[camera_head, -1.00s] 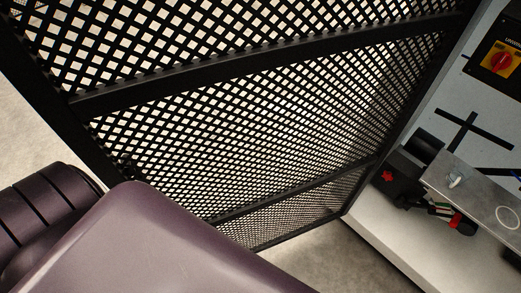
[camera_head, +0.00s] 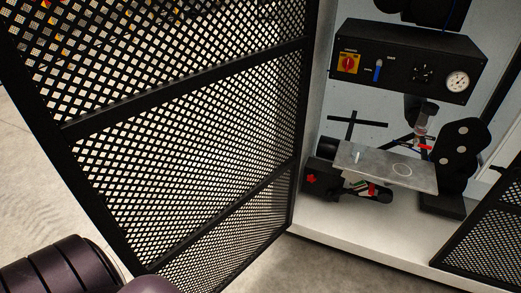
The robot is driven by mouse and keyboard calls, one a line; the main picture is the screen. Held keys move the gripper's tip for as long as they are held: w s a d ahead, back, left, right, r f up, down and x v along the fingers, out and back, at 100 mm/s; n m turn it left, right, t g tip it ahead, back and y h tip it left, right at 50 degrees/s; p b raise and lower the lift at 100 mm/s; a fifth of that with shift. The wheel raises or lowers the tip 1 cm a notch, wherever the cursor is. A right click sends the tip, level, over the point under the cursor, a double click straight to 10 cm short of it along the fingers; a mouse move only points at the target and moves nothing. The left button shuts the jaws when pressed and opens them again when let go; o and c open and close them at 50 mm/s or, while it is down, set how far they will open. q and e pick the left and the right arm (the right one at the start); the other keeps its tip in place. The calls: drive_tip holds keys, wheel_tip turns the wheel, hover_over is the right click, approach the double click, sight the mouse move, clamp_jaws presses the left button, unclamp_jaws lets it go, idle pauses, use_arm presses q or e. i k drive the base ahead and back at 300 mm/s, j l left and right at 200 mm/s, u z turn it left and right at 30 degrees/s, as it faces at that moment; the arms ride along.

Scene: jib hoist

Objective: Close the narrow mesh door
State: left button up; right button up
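A black mesh door (camera_head: 190,140) with dark frame bars fills the left and middle of the head view. It stands open, swung out from the left side of a white cabinet. A second black mesh panel (camera_head: 490,240) shows at the lower right edge; it is cut off by the picture. I cannot tell from this view which of the two is the narrow door. A purple-brown rounded part of my own arm is at the bottom left, close to the lower outer corner of the left mesh door. Neither gripper shows.
Inside the cabinet are a black control box (camera_head: 405,60) with a red-yellow switch and gauge, a metal plate (camera_head: 385,167) and a black upright piece (camera_head: 462,150). The cabinet's white floor edge (camera_head: 360,245) is low. Grey floor shows at the left and at bottom centre.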

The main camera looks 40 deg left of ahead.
sight(54, 140)
drive_tip(key=k+j+z, duration=0.15)
drive_tip(key=j, duration=0.25)
drive_tip(key=k+j+z, duration=0.15)
drive_tip(key=j, duration=0.3)
drive_tip(key=k+j+z, duration=0.15)
drive_tip(key=j, duration=0.25)
drive_tip(key=k+j+z, duration=0.15)
drive_tip(key=j, duration=0.2)
drive_tip(key=k+j, duration=0.15)
drive_tip(key=j, duration=0.2)
drive_tip(key=k+j, duration=0.15)
drive_tip(key=j, duration=0.2)
drive_tip(key=k+j, duration=0.15)
drive_tip(key=j, duration=0.2)
drive_tip(key=k+j, duration=0.15)
drive_tip(key=j, duration=0.2)
drive_tip(key=k+j, duration=0.15)
drive_tip(key=j, duration=0.2)
